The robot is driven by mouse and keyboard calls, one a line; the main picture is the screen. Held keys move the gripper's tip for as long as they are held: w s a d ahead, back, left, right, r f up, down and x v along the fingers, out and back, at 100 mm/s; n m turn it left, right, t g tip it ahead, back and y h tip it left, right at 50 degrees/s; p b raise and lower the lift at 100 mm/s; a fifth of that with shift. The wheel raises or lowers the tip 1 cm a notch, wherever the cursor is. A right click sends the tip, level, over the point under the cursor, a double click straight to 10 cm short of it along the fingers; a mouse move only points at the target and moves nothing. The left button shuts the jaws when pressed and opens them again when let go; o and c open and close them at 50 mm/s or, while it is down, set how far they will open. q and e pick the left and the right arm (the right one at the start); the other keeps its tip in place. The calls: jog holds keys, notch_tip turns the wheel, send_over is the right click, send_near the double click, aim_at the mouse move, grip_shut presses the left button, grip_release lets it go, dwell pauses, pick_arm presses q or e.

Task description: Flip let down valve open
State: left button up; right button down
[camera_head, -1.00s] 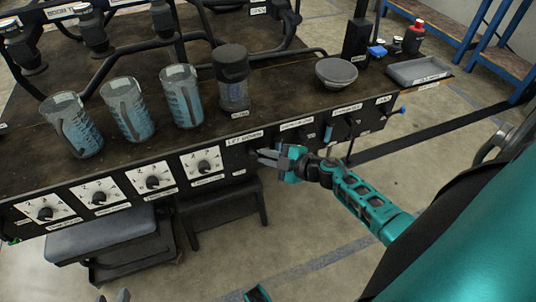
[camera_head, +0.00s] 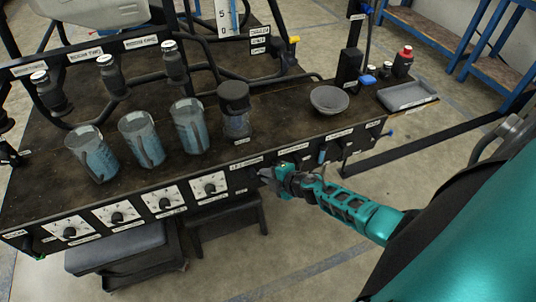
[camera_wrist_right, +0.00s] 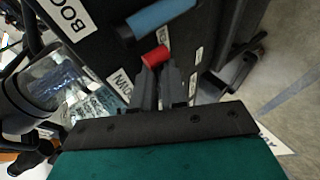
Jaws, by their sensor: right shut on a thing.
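My right gripper (camera_head: 268,175) is at the front panel of the dark bench (camera_head: 290,115), just under the "LET DOWN" label (camera_head: 246,162). In the right wrist view its two fingers (camera_wrist_right: 161,80) are shut on a red-tipped valve handle (camera_wrist_right: 155,57), with the red end showing beyond the fingertips. The rest of the handle is hidden by the fingers, so its angle is hard to tell. A label partly reading "OWN" (camera_wrist_right: 120,82) is beside it. My left gripper is not in view.
A blue handle (camera_wrist_right: 163,17) is close to the red one. Dials (camera_head: 210,186) line the panel to the left. On the bench are beakers of blue liquid (camera_head: 189,128), a dark-lidded jar (camera_head: 235,112), a bowl (camera_head: 329,99) and a grey tray (camera_head: 407,95). A stool (camera_head: 228,216) stands below.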

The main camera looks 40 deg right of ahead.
jog(key=shift+w+d+r, duration=0.15)
jog(key=shift+d, duration=0.15)
jog(key=c, duration=1.3)
grip_release()
jog(key=shift+o, duration=0.5)
jog(key=shift+a, duration=0.1)
jog(key=p+v, duration=0.4)
jog(key=v, duration=0.9)
jog(key=shift+p, duration=0.4)
